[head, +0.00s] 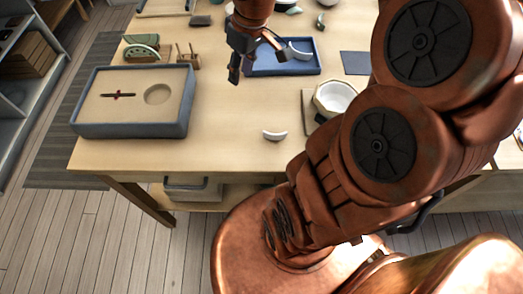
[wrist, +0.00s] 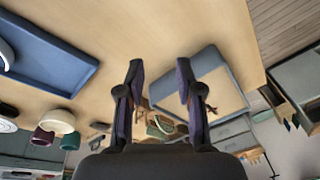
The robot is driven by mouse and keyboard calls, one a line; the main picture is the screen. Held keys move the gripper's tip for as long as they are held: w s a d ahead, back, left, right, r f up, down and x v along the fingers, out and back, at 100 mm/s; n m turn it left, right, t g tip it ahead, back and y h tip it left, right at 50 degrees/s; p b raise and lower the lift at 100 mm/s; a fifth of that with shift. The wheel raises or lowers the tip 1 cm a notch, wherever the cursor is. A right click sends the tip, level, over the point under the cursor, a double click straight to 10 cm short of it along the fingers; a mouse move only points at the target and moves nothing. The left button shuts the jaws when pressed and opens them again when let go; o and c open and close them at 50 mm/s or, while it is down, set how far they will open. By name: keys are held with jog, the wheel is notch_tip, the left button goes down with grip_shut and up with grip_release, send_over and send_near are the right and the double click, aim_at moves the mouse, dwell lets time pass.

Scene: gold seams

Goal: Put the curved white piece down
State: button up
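One curved white piece (head: 274,135) lies on the bare table top near the front edge. Another curved white piece (head: 299,50) is at the blue tray (head: 262,71), close to my gripper's right finger; contact cannot be told. My gripper (head: 259,68) is above the table at the tray's left side. In the wrist view my gripper (wrist: 160,75) has its two fingers well apart with nothing between them. The blue tray (wrist: 45,60) is at the upper left there, with part of a white thing (wrist: 5,55) cut off by the picture's edge.
A grey-rimmed tray (head: 132,130) with a round recess and a small dark stick stands at the left. A white faceted bowl (head: 335,97) is right of centre, partly behind my arm. A green curved object (head: 141,50) and a small wooden rack (head: 187,57) stand behind. The front middle table is mostly clear.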

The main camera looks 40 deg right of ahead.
jog(key=s+a+f+m+g+h, duration=0.1)
jog(key=s+a, duration=0.3)
jog(key=s, duration=0.5)
jog(key=s+a+f+m+g, duration=0.2)
jog(key=s+a, duration=0.2)
jog(key=s, duration=0.6)
jog(key=shift+a+h, duration=0.3)
jog(key=shift+h, duration=0.1)
